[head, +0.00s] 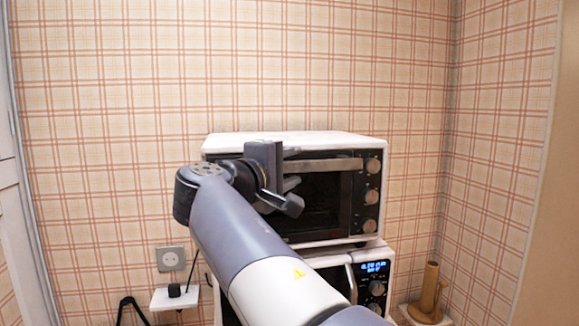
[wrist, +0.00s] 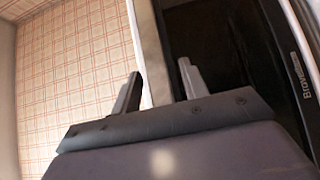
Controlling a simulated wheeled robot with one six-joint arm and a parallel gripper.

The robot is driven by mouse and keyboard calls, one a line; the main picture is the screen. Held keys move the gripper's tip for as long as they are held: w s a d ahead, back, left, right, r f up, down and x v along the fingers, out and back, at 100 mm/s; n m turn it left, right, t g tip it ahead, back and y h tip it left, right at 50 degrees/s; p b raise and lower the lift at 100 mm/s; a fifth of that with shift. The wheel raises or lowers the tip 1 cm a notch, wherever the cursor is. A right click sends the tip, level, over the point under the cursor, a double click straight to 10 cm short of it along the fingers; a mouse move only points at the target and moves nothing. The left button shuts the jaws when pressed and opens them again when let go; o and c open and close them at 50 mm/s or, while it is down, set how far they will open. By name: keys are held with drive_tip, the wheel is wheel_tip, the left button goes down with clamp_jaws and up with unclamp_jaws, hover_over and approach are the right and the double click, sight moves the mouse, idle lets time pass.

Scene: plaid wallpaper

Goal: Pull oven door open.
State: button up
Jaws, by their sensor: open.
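The oven (head: 345,140) is a white-topped toaster oven with a dark glass door (head: 320,200), which looks closed. Its pale metal handle (head: 325,165) runs along the door's top edge; the handle's left part is hidden behind my gripper. My gripper (head: 292,168) is open, in front of the door's left half, with its fingers one above the other. In the wrist view the handle (wrist: 152,45) passes between the two fingertips of my gripper (wrist: 160,83), with dark glass (wrist: 220,55) to the right. I cannot tell whether the fingers reach around the handle or touch it.
A column of knobs (head: 371,195) is on the oven's right side. A second appliance with a lit display (head: 375,266) stands below. A brown wooden holder (head: 429,290) is at lower right, a small white shelf (head: 175,298) and wall socket (head: 170,259) at lower left.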

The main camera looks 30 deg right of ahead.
drive_tip(key=shift+c, duration=0.2)
clamp_jaws()
drive_tip(key=shift+s+f+b, duration=0.1)
drive_tip(key=shift+f+b, duration=0.1)
drive_tip(key=shift+b, duration=0.15)
